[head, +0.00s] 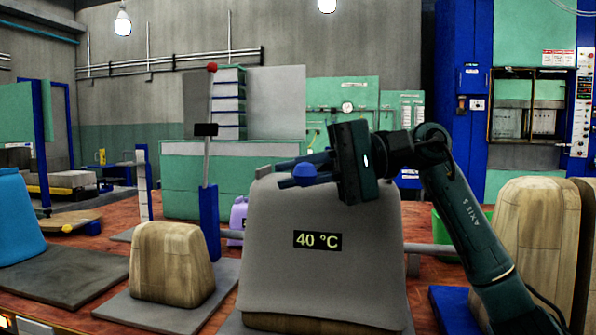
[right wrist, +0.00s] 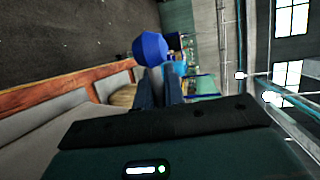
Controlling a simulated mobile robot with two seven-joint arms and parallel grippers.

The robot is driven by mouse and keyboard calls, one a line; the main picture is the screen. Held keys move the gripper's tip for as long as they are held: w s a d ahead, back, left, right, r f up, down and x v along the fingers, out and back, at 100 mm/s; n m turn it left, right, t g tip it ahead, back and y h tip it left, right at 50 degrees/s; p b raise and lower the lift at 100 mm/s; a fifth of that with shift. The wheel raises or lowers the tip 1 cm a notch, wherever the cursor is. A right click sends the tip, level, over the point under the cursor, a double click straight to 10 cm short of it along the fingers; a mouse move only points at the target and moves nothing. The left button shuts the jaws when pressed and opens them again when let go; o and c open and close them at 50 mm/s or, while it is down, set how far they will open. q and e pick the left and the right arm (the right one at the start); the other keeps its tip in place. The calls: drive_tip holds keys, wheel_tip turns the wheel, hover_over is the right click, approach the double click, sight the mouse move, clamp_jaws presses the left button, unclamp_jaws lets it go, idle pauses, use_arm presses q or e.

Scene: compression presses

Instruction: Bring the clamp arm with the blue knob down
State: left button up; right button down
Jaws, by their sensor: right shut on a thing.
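The blue knob (head: 304,171) shows at my right gripper's fingers in the head view, above the big grey padded block (head: 320,275) with the "40 °C" display. My right gripper (head: 302,177) points left and is shut. In the right wrist view the blue knob (right wrist: 150,48) sits just past the fingertips, and a short grey piece of the clamp arm (right wrist: 155,74) shows between the fingers (right wrist: 160,85). The rest of this clamp arm is hidden or cannot be made out. My left gripper is not in view.
Another lever with a red knob (head: 212,68) stands upright on a blue post (head: 209,215) to the left. A wooden-looking block (head: 172,262) sits near it on a grey plate. Tan blocks (head: 535,240) stand at the right. A grey bar (head: 430,249) runs beside the padded block.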

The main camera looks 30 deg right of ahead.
drive_tip(key=c, duration=1.5)
unclamp_jaws()
drive_tip(key=shift+f, duration=0.3)
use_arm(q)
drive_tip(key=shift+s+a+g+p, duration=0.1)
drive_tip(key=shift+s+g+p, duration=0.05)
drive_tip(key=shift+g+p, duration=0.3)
use_arm(e)
drive_tip(key=v, duration=1.3)
drive_tip(key=shift+d+r, duration=0.1)
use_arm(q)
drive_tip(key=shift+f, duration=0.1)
